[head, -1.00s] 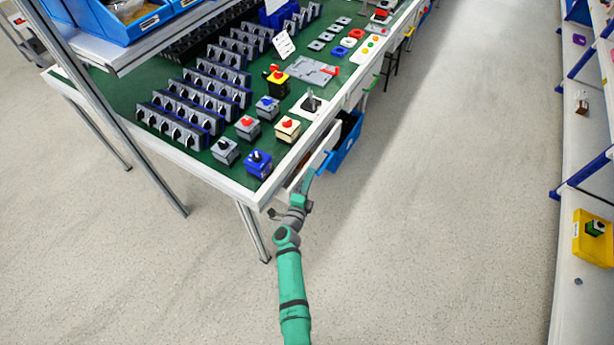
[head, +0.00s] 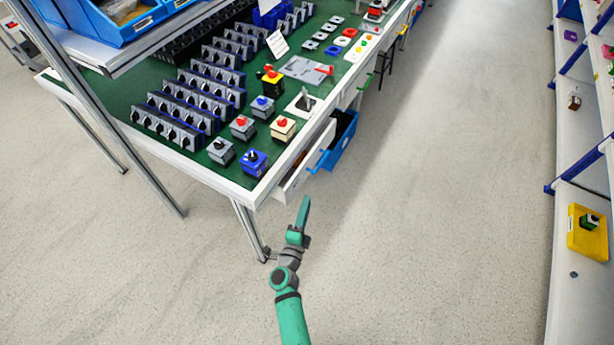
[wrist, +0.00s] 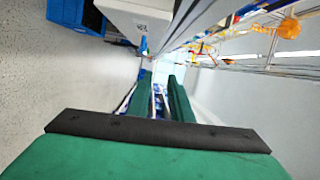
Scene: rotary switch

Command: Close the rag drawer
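The rag drawer (head: 306,162) is under the near right edge of the workbench. Its white front stands out from the bench side, so it looks partly open, and it has a blue handle (head: 318,162). My gripper (head: 304,208) is in front of the drawer, apart from it, over the aisle floor. In the wrist view a white labelled panel (wrist: 140,18), likely the drawer front, is at the top with a blue handle end (wrist: 143,46) below it. My two green fingers (wrist: 160,95) are parted with nothing between them. The drawer's inside is mostly hidden.
A blue bin (head: 343,150) hangs beyond the drawer; it also shows in the wrist view (wrist: 75,14). Switches stand on the green bench top (head: 135,92). A bench leg (head: 250,232) is left of my arm. The aisle floor (head: 440,190) is clear up to shelves at the right.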

